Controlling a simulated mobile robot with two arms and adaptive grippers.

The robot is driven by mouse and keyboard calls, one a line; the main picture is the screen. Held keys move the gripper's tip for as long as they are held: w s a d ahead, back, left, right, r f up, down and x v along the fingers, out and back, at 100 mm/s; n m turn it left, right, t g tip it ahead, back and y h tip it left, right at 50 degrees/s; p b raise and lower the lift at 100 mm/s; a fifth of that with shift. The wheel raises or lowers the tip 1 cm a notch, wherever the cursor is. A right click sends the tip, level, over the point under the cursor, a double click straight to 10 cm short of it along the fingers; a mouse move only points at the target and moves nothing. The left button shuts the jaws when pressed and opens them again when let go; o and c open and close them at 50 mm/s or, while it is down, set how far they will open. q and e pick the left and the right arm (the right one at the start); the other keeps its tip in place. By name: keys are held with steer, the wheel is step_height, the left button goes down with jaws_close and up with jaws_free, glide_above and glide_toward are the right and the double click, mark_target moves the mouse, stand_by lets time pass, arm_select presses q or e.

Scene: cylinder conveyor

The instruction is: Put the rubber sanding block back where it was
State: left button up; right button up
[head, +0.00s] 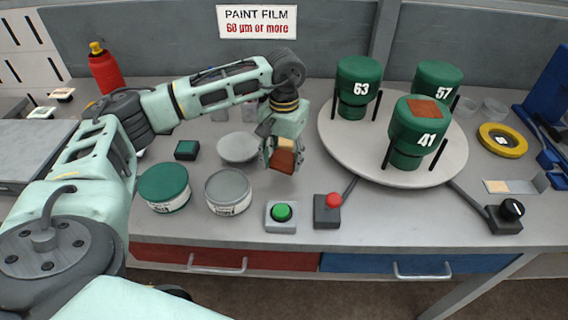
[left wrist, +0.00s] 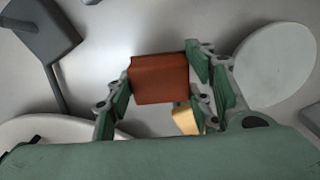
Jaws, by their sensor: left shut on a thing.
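My left gripper (head: 282,155) is shut on a reddish-brown block (head: 283,161), which I take to be the rubber sanding block. It also shows between the fingers in the left wrist view (left wrist: 159,78). A tan piece (head: 286,145) shows beside the block between the fingers; I cannot tell whether it is part of it. The block is held over the grey bench, between the pale round disc (head: 238,148) and the round turntable (head: 455,165). The green cylinder marked 41 (head: 408,145) has a brown patch on its top. My right gripper is not in view.
Cylinders 63 (head: 359,85) and 57 (head: 437,80) stand on the turntable. A green tin (head: 164,187) and a grey tin (head: 228,190) stand at left. A green button (head: 281,212) and a red button (head: 333,201) are near the front edge. A yellow tape ring (head: 502,140) lies at right.

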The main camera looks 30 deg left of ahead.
mark_target(284, 166)
arm_select(q)
step_height(284, 166, down, 3)
steer(key=shift+f+p, duration=0.2)
steer(key=shift+p, duration=0.15)
steer(key=shift+f, duration=0.2)
steer(key=o, duration=1.1)
steer(key=shift+r, duration=0.15)
